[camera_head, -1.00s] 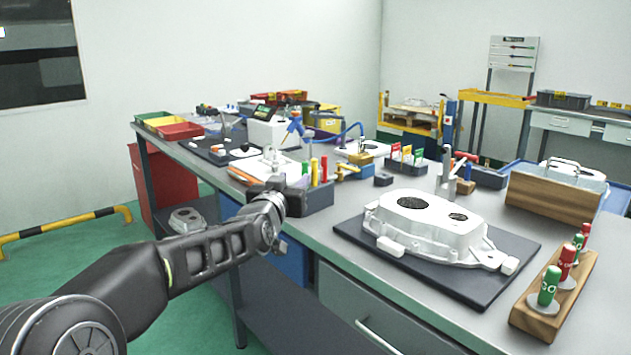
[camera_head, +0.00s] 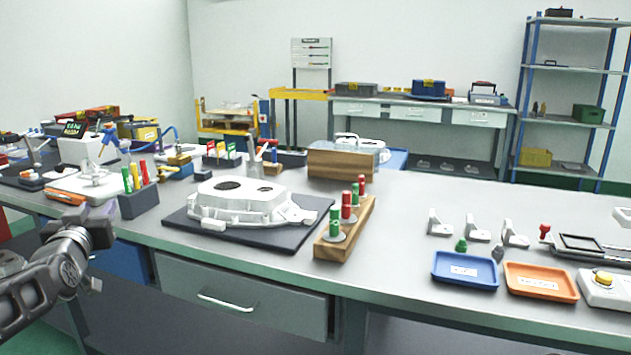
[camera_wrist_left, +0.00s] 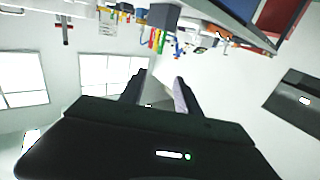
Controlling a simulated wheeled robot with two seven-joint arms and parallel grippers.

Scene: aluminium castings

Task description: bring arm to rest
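My left arm comes in from the left in the head view, in front of the bench's front edge. The wrist view is tilted nearly upside down, with the bench edge at the top. My right gripper is in neither view.
The bench holds a white casting (camera_head: 245,203) on a dark mat (camera_head: 180,222), a wooden gauge block (camera_head: 330,245), a blue tray (camera_head: 465,284) and an orange tray (camera_head: 541,295). A dark marker holder (camera_head: 139,203) stands near the front edge, close to my left arm.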

